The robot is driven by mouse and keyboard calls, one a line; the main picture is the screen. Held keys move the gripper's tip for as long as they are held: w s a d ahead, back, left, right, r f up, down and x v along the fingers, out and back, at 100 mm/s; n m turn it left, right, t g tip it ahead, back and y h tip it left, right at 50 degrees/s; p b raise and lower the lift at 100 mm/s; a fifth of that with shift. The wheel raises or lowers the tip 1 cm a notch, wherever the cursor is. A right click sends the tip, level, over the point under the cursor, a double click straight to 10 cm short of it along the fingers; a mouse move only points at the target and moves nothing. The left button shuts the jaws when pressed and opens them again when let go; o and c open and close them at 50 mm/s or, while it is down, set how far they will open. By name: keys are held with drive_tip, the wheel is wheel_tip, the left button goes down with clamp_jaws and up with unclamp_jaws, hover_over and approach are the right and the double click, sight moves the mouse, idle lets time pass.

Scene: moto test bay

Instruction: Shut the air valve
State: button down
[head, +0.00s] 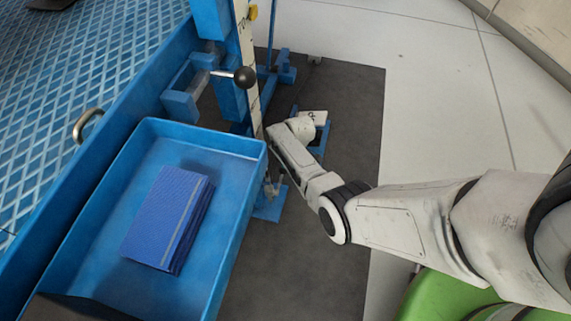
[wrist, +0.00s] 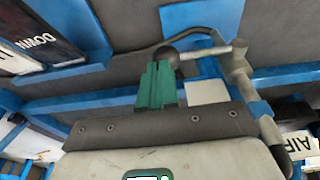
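In the wrist view a metal lever (wrist: 208,52) with a dark round knob (wrist: 167,54) runs left from a joint on a grey metal rod (wrist: 254,97). An upside-down AIR label (wrist: 297,146) is at the right edge, near the rod's lower end. My gripper (wrist: 157,66) has green fingers that look shut together, with the knob just beyond their tips. The fingers partly cover the knob, and I cannot tell whether they touch it. In the head view the end of my arm (head: 304,124) is low beside the blue post; the fingers are hidden.
A blue tray (head: 255,150) holding a folded blue cloth (head: 165,220) is left of my arm. A black-knobbed lever (head: 244,76) sticks out of the blue frame above. A DOWN label (wrist: 38,38) is at upper left in the wrist view. Pale floor (head: 440,110) is clear at right.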

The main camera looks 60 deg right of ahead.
drive_tip(key=shift+d+f, duration=0.1)
drive_tip(key=shift+f, duration=0.3)
idle(0.3)
